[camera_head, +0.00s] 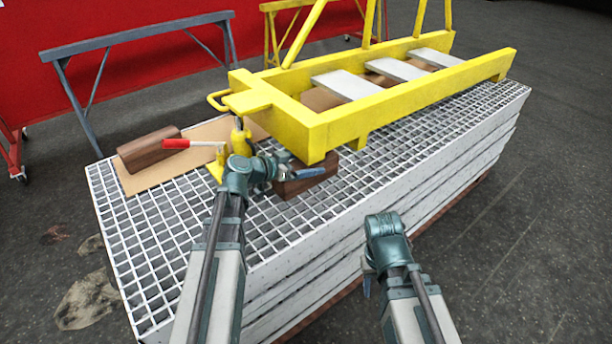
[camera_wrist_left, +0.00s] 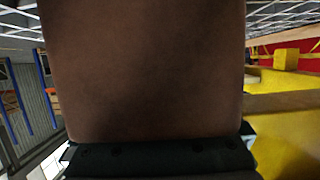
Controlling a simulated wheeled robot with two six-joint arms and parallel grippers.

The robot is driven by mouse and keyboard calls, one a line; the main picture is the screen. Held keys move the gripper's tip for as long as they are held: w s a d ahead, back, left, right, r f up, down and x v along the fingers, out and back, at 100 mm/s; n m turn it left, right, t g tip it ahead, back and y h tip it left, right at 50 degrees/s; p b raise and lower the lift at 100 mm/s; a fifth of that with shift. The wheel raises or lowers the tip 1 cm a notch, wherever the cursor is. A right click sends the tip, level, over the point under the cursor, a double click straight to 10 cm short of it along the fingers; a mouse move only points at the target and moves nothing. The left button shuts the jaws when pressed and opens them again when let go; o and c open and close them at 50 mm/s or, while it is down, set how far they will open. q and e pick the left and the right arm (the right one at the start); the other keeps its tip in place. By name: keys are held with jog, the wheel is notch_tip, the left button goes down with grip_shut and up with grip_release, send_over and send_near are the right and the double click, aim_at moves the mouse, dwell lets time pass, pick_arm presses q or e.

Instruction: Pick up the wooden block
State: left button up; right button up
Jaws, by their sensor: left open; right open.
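A dark brown wooden block (camera_head: 292,187) sits on the grating under the near corner of the yellow boom frame (camera_head: 314,136). My left gripper (camera_head: 312,173) is open at this block, partly hidden by its own wrist. In the left wrist view the brown block (camera_wrist_left: 145,70) fills most of the picture, very close above the dark gripper body (camera_wrist_left: 160,162). I cannot tell whether the fingers touch it. A second brown wooden block (camera_head: 148,149) lies on a tan board at the left. My right gripper (camera_head: 367,278) is open and empty in front of the grating stack, partly hidden by its wrist.
A yellow jack (camera_head: 238,139) with a red-handled lever (camera_head: 178,143) stands beside the boom's end. The grating stack (camera_head: 150,265) has bare room at its front left. A grey trestle (camera_head: 135,36) and a red wall stand behind. Other brown blocks lie under the boom.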

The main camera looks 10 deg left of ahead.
pick_arm(q)
grip_shut()
dwell(0.5)
jog(key=shift+r, duration=0.25)
